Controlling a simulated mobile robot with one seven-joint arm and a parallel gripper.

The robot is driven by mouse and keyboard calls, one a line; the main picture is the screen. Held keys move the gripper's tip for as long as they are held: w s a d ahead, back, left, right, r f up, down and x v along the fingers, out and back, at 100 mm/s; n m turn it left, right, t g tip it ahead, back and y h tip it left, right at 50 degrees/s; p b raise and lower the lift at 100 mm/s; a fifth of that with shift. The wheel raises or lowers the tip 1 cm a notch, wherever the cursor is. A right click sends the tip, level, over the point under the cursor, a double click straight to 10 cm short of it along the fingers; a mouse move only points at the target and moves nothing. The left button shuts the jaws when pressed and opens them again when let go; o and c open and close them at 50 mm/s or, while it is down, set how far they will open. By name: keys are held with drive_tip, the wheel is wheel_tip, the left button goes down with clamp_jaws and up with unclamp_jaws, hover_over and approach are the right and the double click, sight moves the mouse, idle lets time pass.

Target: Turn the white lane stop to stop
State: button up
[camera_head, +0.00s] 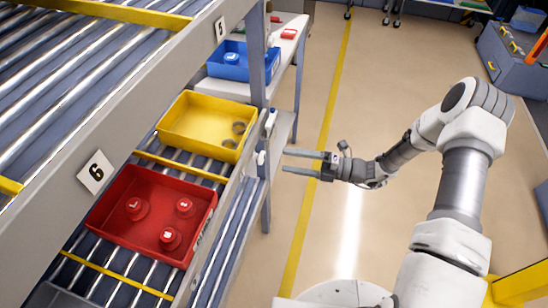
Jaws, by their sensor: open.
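A small white part, which looks like the white lane stop (261,158), sits on the front rail of the roller rack, just right of the yellow bin's near corner. It is too small to tell which way it is turned. My gripper (284,161) is open, with its two grey fingers apart and pointing left at the white part. The fingertips appear a short way to its right in the picture, with nothing between them. I cannot tell the exact depth between them.
A yellow bin (172,123) and a red bin (117,235) with several red pieces sit on the rollers. A blue-and-white part (270,122) is on the rail by the post. A blue bin (214,68) stands on a shelf behind. The floor (390,50) behind my arm is clear.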

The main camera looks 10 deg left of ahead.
drive_tip(key=d, duration=1)
drive_tip(key=shift+s+d, duration=0.2)
drive_tip(key=s+d+r+m+t+h, duration=0.1)
drive_tip(key=s+d+r+m+h, duration=0.1)
drive_tip(key=s+r+m+h, duration=0.4)
drive_tip(key=s+d+r+m+t+h+p, duration=0.1)
drive_tip(key=s+r+m+h, duration=0.5)
drive_tip(key=r+m, duration=0.9)
drive_tip(key=s+d+r+m+t+h+p, duration=0.1)
drive_tip(key=s+d+r+m+t+h, duration=0.2)
drive_tip(key=m, duration=1.1)
drive_tip(key=s+r+h, duration=0.3)
drive_tip(key=s+r, duration=0.2)
drive_tip(key=r, duration=0.2)
drive_tip(key=shift+s+d+r, duration=0.2)
drive_tip(key=shift+d, duration=0.15)
